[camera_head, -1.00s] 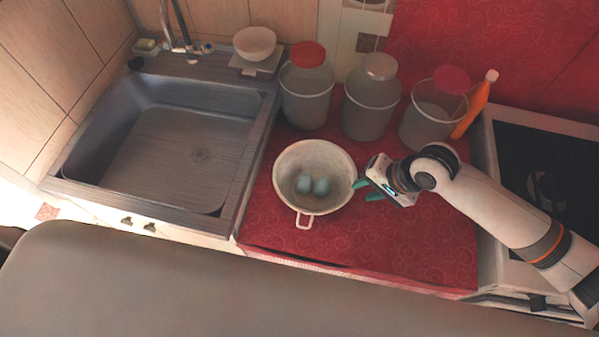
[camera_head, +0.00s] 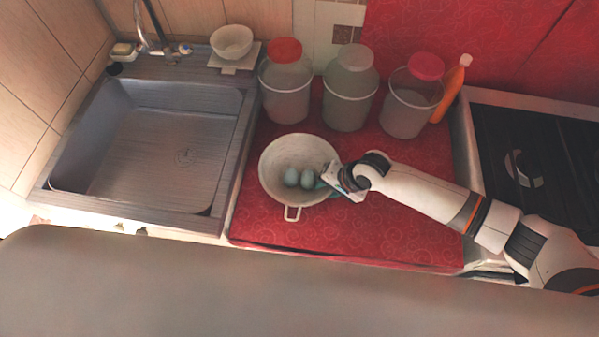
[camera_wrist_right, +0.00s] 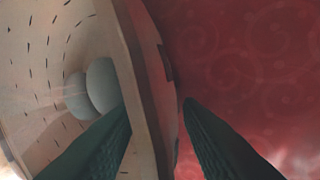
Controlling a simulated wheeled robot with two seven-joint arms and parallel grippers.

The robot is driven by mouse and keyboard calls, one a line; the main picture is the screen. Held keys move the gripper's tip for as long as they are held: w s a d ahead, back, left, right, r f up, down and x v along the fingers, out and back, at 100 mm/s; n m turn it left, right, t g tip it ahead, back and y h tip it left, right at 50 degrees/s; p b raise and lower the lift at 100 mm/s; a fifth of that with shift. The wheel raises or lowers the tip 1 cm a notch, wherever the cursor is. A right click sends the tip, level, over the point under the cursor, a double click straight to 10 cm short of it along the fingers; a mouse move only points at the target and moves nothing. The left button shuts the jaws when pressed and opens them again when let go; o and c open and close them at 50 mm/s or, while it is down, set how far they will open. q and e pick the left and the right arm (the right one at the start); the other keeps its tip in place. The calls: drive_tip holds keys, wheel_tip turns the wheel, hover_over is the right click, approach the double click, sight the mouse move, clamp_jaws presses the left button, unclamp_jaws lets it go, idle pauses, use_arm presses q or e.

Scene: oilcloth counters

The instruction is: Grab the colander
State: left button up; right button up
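The white colander (camera_head: 271,178) stands on the red oilcloth, with pale blue-green eggs (camera_head: 299,178) inside and a loop handle at its front. My right gripper (camera_head: 335,188) is at the colander's right rim. In the right wrist view, its two dark green fingers (camera_wrist_right: 157,103) are apart, one inside the colander (camera_wrist_right: 45,70) and one outside, with the wall between them. A gap shows beside the wall, so the gripper looks open. The eggs (camera_wrist_right: 95,88) lie close to the inner finger. My left gripper is not in view.
Three lidded containers (camera_head: 285,95) (camera_head: 349,100) (camera_head: 408,108) and an orange bottle (camera_head: 449,92) stand behind the colander. A sink (camera_head: 150,150) is at left, a stove (camera_head: 530,150) at right. Bare red oilcloth (camera_head: 390,235) lies in front.

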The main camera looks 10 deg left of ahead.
drive_tip(key=shift+c, duration=0.4)
clamp_jaws()
